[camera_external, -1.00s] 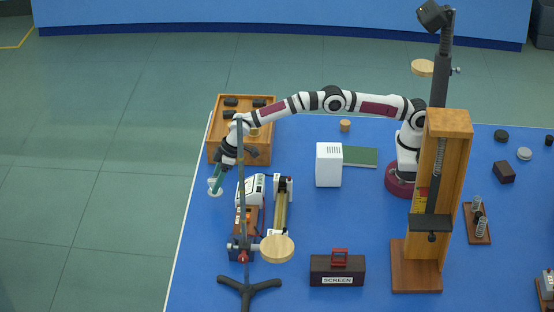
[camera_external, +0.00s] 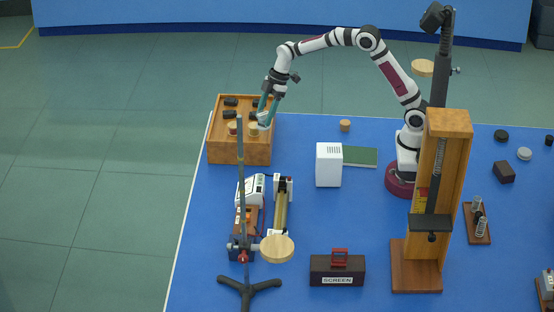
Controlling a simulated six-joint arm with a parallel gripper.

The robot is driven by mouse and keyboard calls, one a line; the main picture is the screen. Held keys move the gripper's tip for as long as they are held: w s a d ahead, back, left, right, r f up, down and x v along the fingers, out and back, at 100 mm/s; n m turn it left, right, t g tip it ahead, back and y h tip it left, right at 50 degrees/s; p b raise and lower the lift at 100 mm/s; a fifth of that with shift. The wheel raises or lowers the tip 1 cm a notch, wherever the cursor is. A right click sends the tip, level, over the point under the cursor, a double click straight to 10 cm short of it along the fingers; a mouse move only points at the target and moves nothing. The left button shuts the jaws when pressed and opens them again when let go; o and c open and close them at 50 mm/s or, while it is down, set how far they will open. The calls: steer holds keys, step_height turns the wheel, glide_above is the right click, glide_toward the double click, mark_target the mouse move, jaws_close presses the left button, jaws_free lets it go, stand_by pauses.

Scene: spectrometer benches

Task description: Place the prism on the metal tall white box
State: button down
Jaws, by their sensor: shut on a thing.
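My gripper (camera_external: 264,112) points down above the right side of the wooden tray box. Its teal fingers are shut on a small pale, glassy piece, the prism (camera_external: 264,119), which is partly hidden between the fingertips. The prism's exact shape is too small to tell. The tall white box (camera_external: 329,170) stands upright on the blue table to the right of my gripper. It has dark slots near its top, and its top is clear.
The wooden tray box (camera_external: 240,154) holds several black pieces and small round items. A thin stand rod (camera_external: 240,180) rises in front of it. A green board (camera_external: 360,157) lies right of the white box, and a cork-like cylinder (camera_external: 345,125) sits behind. A screen case (camera_external: 337,272) is in front.

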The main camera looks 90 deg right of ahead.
steer(key=s+d+r+n+g+y, duration=0.1)
steer(key=s+r+n, duration=0.25)
steer(key=s, duration=0.55)
steer(key=s+d+r+n+g, duration=0.2)
steer(key=s+n, duration=0.2)
steer(key=s, duration=0.5)
steer(key=s+d+r+n+g+y, duration=0.1)
steer(key=s+r+n, duration=0.15)
steer(key=s, duration=0.75)
steer(key=shift+n, duration=0.4)
steer(key=w+a+f, duration=0.2)
steer(key=a, duration=0.1)
steer(key=w+a+f, duration=0.2)
steer(key=a, duration=0.1)
steer(key=w+a+f, duration=0.2)
steer(key=a+f, duration=0.1)
steer(key=a, duration=0.1)
glide_above(330, 152)
steer(key=d, duration=0.2)
step_height(330, 152, down, 4)
steer(key=shift+a+f, duration=0.1)
steer(key=shift+f, duration=0.1)
steer(key=shift+c, duration=1)
jaws_free()
